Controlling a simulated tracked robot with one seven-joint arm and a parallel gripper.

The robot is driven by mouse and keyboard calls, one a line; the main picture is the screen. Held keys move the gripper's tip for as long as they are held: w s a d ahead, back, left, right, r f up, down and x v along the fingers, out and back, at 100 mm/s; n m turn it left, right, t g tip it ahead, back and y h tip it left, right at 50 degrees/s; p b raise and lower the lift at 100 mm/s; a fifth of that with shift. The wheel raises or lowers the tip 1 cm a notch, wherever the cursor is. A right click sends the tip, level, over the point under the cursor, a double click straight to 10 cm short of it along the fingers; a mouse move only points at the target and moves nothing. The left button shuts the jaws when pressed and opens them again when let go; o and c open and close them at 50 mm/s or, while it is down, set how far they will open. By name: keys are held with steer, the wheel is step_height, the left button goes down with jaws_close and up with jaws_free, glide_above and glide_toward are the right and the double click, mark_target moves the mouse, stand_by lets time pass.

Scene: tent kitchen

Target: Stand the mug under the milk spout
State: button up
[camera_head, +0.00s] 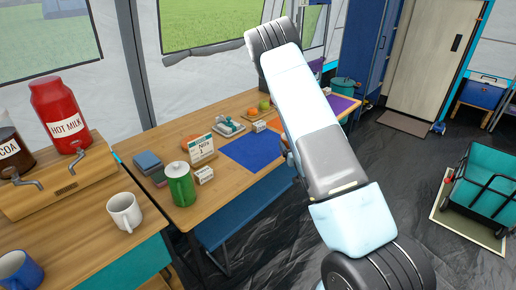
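A white mug (125,212) stands upright on the wooden counter at the left, its handle toward the front. A red container labelled "HOT MILK" (61,112) stands on a wooden stand (68,188) with a grey spout (79,150) at its front. The mug is apart from this spout, in front of it and to the right. A blue mug (20,270) stands at the lower left, cut by the picture edge. My arm crosses the right of the picture, well away from both mugs. I cannot make out my gripper.
A dark cocoa container (12,152) with its own spout (20,178) is left of the milk. A second table (180,140) holds a green canister (179,184), a card (201,150) and a blue mat (252,150). The counter between the mugs is clear.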

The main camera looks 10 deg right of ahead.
steer(key=s+a+r+n+y, duration=0.2)
steer(key=s+a+r+y, duration=0.1)
steer(key=s+a+r, duration=0.3)
steer(key=shift+y, duration=0.4)
steer(key=w+a+f, duration=0.1)
steer(key=w+f, duration=0.1)
steer(key=w, duration=0.3)
steer(key=w+f, duration=0.3)
steer(key=w, duration=0.2)
steer(key=w+a+f, duration=0.1)
steer(key=w+f, duration=0.2)
steer(key=w, duration=0.1)
steer(key=shift+w+a+f, duration=0.25)
steer(key=shift+w+a, duration=0.1)
steer(key=shift+w, duration=0.05)
steer(key=shift+f, duration=1.6)
steer(key=o, duration=1)
steer(key=shift+c, duration=0.2)
